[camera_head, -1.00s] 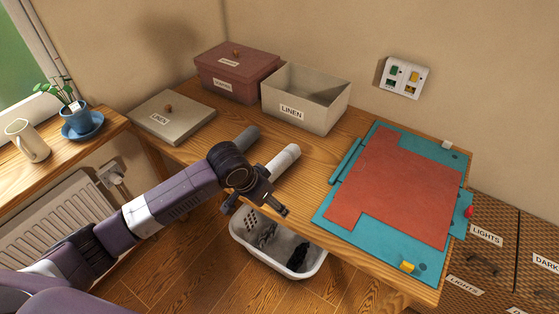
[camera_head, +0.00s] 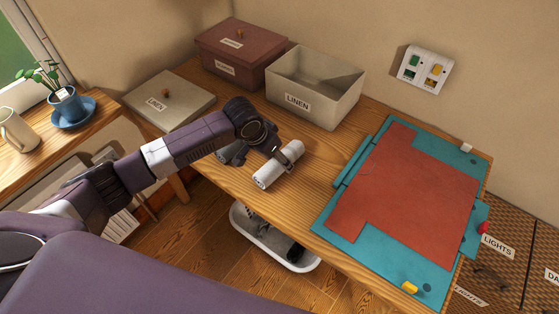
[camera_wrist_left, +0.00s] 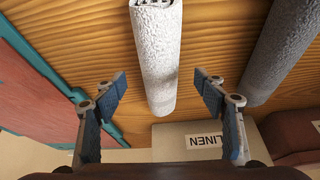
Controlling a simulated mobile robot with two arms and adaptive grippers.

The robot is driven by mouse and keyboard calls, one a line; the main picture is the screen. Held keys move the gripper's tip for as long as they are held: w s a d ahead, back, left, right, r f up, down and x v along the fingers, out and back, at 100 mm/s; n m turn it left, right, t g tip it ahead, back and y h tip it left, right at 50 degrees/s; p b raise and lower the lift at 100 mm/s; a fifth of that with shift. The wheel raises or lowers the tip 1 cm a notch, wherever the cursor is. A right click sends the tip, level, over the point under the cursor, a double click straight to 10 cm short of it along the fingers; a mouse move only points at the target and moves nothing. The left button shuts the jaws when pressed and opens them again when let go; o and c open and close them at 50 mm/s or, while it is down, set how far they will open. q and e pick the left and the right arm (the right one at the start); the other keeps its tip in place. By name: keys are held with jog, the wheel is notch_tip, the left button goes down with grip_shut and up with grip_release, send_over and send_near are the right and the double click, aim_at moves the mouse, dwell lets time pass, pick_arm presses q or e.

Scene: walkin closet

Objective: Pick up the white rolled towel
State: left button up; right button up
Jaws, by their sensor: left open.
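The white rolled towel (camera_head: 279,165) lies on the wooden table in front of the open linen box. In the left wrist view the white towel (camera_wrist_left: 158,55) runs lengthwise between the fingers, apart from both of them. My left gripper (camera_head: 284,156) is over the towel, with a finger across its top in the head view. In the wrist view my left gripper (camera_wrist_left: 160,92) is open and empty. A grey rolled towel (camera_wrist_left: 284,45) lies beside the white one; in the head view it (camera_head: 232,152) is mostly hidden by my arm. My right gripper is not in view.
The open linen box (camera_head: 312,92) and a lidded reddish box (camera_head: 238,55) stand behind. A lid (camera_head: 165,100) lies at left. A teal and red folding board (camera_head: 405,200) covers the right side. A laundry basket (camera_head: 270,243) is below the table edge.

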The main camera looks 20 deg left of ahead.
pick_arm(q)
jog(key=x, duration=0.4)
jog(key=shift+w+p, duration=0.15)
jog(key=shift+p, duration=0.2)
jog(key=shift+f, duration=0.15)
jog(key=shift+c, duration=0.3)
jog(key=c, duration=1.2)
jog(key=shift+c, duration=0.2)
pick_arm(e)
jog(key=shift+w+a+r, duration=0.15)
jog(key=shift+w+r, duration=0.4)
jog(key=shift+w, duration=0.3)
